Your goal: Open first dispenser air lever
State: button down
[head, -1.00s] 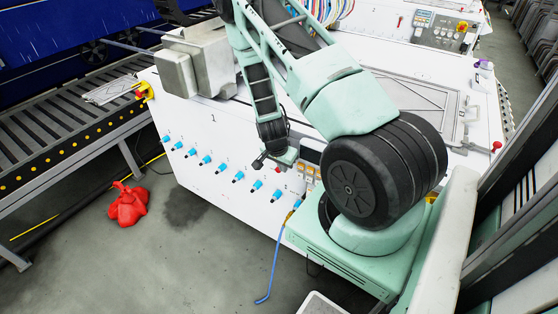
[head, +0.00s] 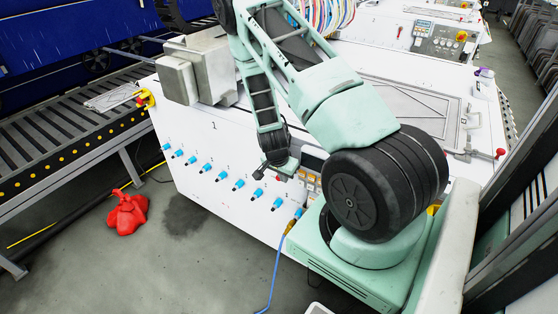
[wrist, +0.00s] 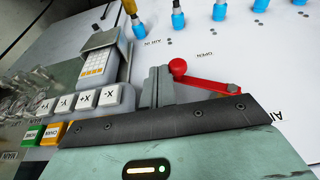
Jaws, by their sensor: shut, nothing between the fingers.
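A red lever (wrist: 214,80) with a round red knob at its left end lies on the white panel in the wrist view. It slants down to the right, and its right end is partly behind my gripper's dark plate. The word OPEN is printed on the panel beyond it, with AIR lettering nearby. My gripper (wrist: 157,84) is shut and empty, with its grey fingers just left of the knob. I cannot tell whether they touch it. In the head view my gripper (head: 260,173) is at the machine's white front panel (head: 213,147), above the row of blue fittings; the lever is not clear there.
Several blue fittings (head: 221,176) stick out along the panel; they also show in the wrist view (wrist: 178,20). A button box (wrist: 95,62) and keys stand left of the fingers. A blue hose (head: 275,262) hangs down. A red bundle (head: 127,212) lies on the floor.

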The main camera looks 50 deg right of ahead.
jog(key=p+v, duration=0.1)
jog(key=v, duration=1.6)
jog(key=shift+r, duration=0.15)
